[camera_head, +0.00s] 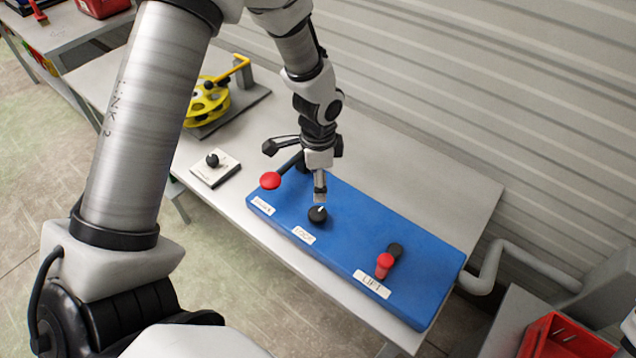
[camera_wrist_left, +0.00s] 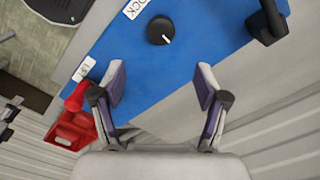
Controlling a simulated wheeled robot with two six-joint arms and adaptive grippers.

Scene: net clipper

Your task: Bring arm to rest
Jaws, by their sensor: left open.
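The head view shows my left arm reaching over a blue panel (camera_head: 365,245) on a grey table. My left gripper (camera_head: 319,188) points down close above a black dial (camera_head: 317,215) with a white mark. In the wrist view the left gripper (camera_wrist_left: 160,82) is open, with nothing between its fingers. The dial (camera_wrist_left: 160,30) lies ahead of the fingertips there. A second red-ended lever (camera_head: 385,264) stands at the right end, by a label reading LIFT. My right gripper is out of view.
A small white plate with a black knob (camera_head: 213,165) and a yellow wheel device (camera_head: 207,102) stand left on the table. A corrugated wall (camera_head: 500,70) rises behind. A red crate (camera_head: 565,340) and grey pipe (camera_head: 525,262) are at the right. The table behind the panel is clear.

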